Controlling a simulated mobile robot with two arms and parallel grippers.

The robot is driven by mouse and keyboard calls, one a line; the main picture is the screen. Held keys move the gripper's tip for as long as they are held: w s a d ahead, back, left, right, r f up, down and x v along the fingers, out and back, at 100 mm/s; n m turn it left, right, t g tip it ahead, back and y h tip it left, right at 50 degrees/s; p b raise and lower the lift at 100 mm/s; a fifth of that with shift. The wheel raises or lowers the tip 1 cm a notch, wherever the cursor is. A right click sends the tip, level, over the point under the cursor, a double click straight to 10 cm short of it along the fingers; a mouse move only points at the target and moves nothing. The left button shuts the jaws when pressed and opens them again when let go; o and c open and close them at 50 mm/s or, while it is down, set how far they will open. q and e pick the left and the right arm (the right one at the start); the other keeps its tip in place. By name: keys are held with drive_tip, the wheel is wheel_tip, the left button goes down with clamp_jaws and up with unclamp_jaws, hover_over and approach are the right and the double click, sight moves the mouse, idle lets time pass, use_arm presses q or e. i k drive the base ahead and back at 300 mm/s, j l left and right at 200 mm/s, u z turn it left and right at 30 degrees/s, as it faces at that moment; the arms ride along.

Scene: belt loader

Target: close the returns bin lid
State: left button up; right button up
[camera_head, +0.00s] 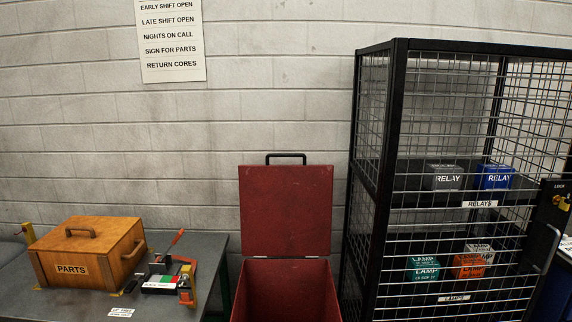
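The returns bin (285,287) is a red metal box at the bottom centre, standing open at the top. Its lid (286,210) is upright at the back of the bin, hinged along the rear rim, with a black handle (286,156) on its top edge. The lower part of the bin is cut off by the frame edge. Neither of my grippers shows in the head view.
A black wire cage (394,130) with relay and lamp boxes stands close to the right of the bin. A grey bench (212,246) on the left holds a wooden parts box (108,262) and a small fixture with a red lever (176,238). A block wall stands behind.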

sight(285, 210)
drive_tip(key=i+l, duration=0.2)
drive_tip(key=i, duration=0.3)
drive_tip(key=i+l, duration=0.15)
drive_tip(key=i, duration=0.4)
